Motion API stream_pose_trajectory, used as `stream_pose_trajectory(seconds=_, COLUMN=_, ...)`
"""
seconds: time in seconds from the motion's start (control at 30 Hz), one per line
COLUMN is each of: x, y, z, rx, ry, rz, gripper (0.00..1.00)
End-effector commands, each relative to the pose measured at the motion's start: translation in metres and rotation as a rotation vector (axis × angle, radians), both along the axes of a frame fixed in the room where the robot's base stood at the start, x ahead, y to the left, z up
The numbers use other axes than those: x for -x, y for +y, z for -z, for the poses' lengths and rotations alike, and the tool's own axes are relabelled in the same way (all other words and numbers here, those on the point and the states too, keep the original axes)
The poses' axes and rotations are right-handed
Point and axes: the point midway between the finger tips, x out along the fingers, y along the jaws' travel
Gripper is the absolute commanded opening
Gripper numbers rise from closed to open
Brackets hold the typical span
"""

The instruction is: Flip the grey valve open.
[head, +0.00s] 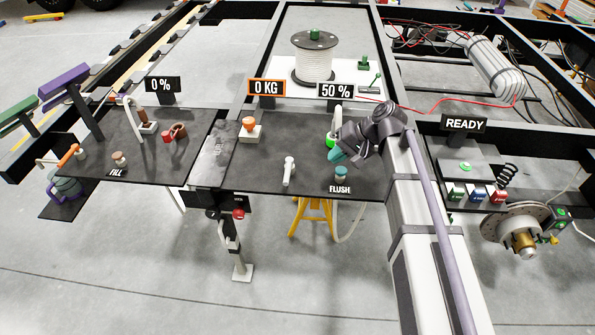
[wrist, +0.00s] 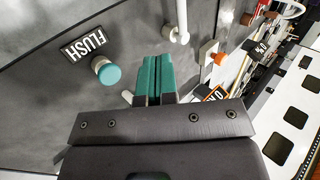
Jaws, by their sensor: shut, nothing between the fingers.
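A pale grey-white lever handle (head: 289,170) stands on the middle dark panel, left of the FLUSH label; no other part there clearly reads as a grey valve. In the wrist view a pale rod with a rounded end (wrist: 179,36) looks like this lever. My gripper (head: 337,156) is over the right part of the same panel, right of the lever and apart from it. Its teal fingers (wrist: 154,75) are together with nothing between them. A bright green part (head: 331,140) and a pale upright pipe (head: 339,118) are partly hidden behind my gripper.
A teal FLUSH knob (head: 341,173) sits just below my gripper. An orange knob on a white block (head: 250,130) stands left of the lever. Signs reading 0 KG (head: 266,87) and 50 % (head: 335,91) stand along the panel's back edge. The panel between lever and orange knob is clear.

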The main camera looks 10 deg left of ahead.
Motion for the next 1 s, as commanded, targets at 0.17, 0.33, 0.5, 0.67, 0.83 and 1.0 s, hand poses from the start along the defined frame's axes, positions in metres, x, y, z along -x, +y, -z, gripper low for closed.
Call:
stream_pose_trajectory(seconds=0.17, x=0.001, y=-0.001, z=0.0, rx=0.002, ry=0.0, rz=0.002, gripper=0.0)
stream_pose_trajectory(seconds=0.33, x=0.001, y=0.003, z=0.008, rx=0.003, ry=0.0, rz=0.002, gripper=0.0)
stream_pose_trajectory(seconds=0.5, x=0.004, y=0.021, z=0.034, rx=0.003, ry=-0.001, rz=-0.001, gripper=0.0)
stream_pose_trajectory(seconds=0.67, x=0.007, y=0.043, z=0.062, rx=0.003, ry=-0.001, rz=0.001, gripper=0.0)
stream_pose_trajectory(seconds=0.83, x=0.01, y=0.068, z=0.087, rx=0.003, ry=-0.001, rz=0.001, gripper=0.0)
stream_pose_trajectory(seconds=1.0, x=0.013, y=0.094, z=0.083, rx=0.004, ry=-0.001, rz=0.0, gripper=0.0)
